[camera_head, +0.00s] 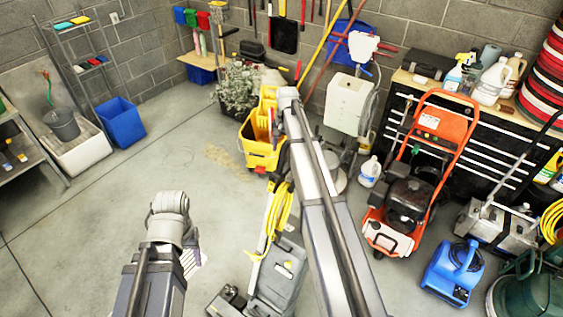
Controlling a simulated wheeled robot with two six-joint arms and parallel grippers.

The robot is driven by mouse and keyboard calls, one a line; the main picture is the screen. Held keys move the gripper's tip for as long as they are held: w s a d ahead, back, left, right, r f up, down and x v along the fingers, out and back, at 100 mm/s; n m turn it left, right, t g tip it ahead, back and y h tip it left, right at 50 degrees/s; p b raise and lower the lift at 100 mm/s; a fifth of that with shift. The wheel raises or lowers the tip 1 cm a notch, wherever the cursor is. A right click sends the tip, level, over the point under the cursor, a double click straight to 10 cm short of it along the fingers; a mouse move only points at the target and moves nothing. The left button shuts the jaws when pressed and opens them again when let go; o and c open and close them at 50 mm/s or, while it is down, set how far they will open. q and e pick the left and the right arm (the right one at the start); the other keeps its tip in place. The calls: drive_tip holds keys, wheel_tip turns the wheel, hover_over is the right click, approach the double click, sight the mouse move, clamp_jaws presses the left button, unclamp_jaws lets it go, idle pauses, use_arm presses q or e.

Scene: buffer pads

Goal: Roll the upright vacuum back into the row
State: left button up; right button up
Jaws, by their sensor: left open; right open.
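An upright vacuum, the grey machine with a looped yellow cord (284,268), stands on the floor at the lower middle in the head view. Its handle rises toward the yellow mop bucket, and my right arm covers part of its right side. My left arm ends in a rounded joint left of the vacuum, apart from it. My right arm reaches up past the vacuum to a joint in front of the bucket.
A yellow mop bucket (262,153) stands behind the vacuum. To the right are an orange pressure washer (447,126), a grey machine (495,228) and a blue blower (452,272). A blue bin (122,123) stands far left. The floor (95,225) at left is clear.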

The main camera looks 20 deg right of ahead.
sight(281, 159)
wheel_tip(281, 159, down, 6)
drive_tip(key=b, duration=0.5)
drive_tip(key=shift+w+a, duration=0.15)
drive_tip(key=shift+c, duration=0.4)
clamp_jaws()
idle(0.7)
